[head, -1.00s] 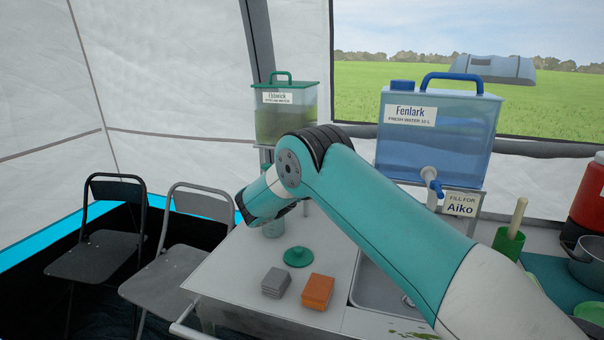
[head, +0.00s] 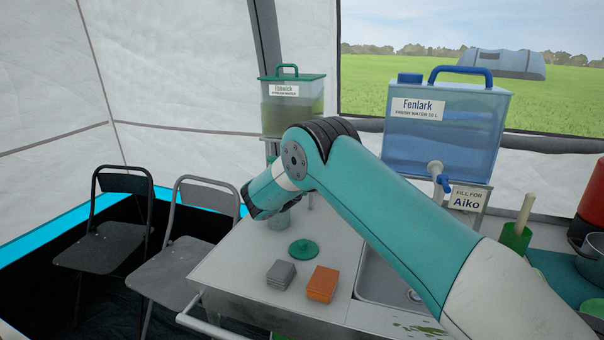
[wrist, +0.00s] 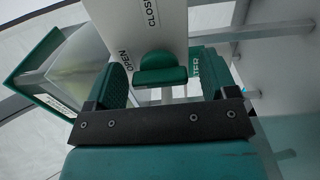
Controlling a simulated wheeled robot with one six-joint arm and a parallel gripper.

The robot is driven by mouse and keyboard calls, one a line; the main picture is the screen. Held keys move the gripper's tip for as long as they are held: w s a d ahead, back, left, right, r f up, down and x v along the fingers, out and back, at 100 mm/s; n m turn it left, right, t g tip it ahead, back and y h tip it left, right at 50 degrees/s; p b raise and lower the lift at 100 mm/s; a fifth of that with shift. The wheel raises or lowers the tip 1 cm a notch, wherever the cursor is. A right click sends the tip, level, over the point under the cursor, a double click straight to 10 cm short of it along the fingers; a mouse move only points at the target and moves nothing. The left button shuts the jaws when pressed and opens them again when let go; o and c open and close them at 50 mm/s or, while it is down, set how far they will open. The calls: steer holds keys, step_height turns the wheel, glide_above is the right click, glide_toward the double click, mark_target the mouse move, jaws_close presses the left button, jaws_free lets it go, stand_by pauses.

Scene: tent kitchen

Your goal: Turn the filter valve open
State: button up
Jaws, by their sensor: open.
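In the wrist view a green valve handle (wrist: 161,70) sits at the edge of a white plate (wrist: 125,22) lettered OPEN and CLOSE; the last letters are cut off or hidden. My gripper (wrist: 160,84) is open, one green finger on each side of the handle. Gaps show between handle and fingers, and nothing is held. In the head view my gripper end (head: 258,203) is below the green-lidded stream water tank (head: 291,112). My own arm hides the valve there.
A blue Fenlark fresh water tank (head: 443,130) with a tap (head: 437,175) stands right of my arm. Folding chairs (head: 187,250) stand at left.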

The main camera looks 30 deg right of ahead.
steer(key=b+v, duration=0.5)
steer(key=v, duration=1.2)
steer(key=shift+b, duration=0.3)
steer(key=shift+a+r, duration=0.1)
steer(key=s+a+r+g+y+p, duration=0.2)
steer(key=s+a+g+y, duration=0.1)
steer(key=s, duration=0.9)
steer(key=s+a+r+m+g+y+p, duration=0.1)
steer(key=s+a+g+y, duration=0.3)
steer(key=s+y, duration=0.4)
steer(key=s+a+r+m+g+y+p, duration=0.1)
steer(key=s+a+r+g+y+p, duration=0.1)
steer(key=s, duration=1.4)
step_height(320, 180, up, 2)
steer(key=a+g+y, duration=0.1)
steer(key=g+y, duration=0.2)
steer(key=y, duration=0.1)
steer(key=shift+s+a+g+p, duration=0.35)
steer(key=shift+s+g+p, duration=0.05)
